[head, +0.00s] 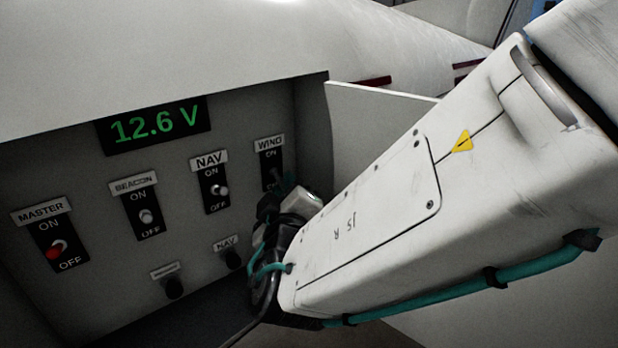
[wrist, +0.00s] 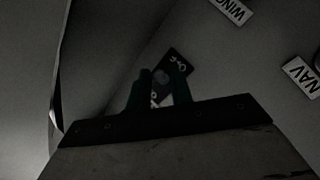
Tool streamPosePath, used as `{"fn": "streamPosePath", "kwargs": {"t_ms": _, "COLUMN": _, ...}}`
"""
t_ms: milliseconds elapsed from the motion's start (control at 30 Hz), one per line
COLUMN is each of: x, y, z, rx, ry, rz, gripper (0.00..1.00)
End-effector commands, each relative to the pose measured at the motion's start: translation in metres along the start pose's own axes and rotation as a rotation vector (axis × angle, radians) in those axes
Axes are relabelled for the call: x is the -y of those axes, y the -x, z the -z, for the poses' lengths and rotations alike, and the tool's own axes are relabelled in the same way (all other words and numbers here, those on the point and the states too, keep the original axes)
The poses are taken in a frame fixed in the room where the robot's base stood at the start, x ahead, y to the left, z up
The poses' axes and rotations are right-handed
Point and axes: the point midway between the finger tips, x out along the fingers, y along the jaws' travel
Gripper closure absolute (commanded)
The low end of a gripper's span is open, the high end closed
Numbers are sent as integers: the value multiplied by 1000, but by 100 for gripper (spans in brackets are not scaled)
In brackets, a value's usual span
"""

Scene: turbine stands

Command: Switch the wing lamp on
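The wing switch plate (head: 271,158), under a label that reads like WING, is at the right end of the upper row in the head view. My gripper (head: 275,205) is in front of it and covers its lower part. In the wrist view the dark wing switch plate (wrist: 180,66) shows past my gripper (wrist: 160,80), with OFF at its far end. The two dark fingers are apart. A dim greyish round spot, perhaps the lever, shows between their tips. Whether the fingers touch it, and which way it points, I cannot tell. The lamp itself is not visible.
The master switch (head: 58,248) has a red-tipped lever tilted towards OFF. The beacon switch (head: 147,217) and nav switch (head: 214,190) stand left of the wing switch. A green display (head: 154,125) reads 12.6 V. Black knobs (head: 174,288) sit below. An open panel door (head: 375,125) stands at the right.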

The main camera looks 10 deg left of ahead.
Motion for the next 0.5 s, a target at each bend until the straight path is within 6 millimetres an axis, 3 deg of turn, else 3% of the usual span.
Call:
{"fn": "streamPosePath", "kwargs": {"t_ms": 33, "x": 0, "y": 0, "z": 0, "rx": 0, "ry": 0, "rz": 0, "gripper": 93}}
{"fn": "streamPosePath", "kwargs": {"t_ms": 67, "x": 0, "y": 0, "z": 0, "rx": 0, "ry": 0, "rz": 0, "gripper": 100}}
{"fn": "streamPosePath", "kwargs": {"t_ms": 500, "x": -3, "y": 1, "z": 3, "rx": 29, "ry": 27, "rz": 36, "gripper": 100}}
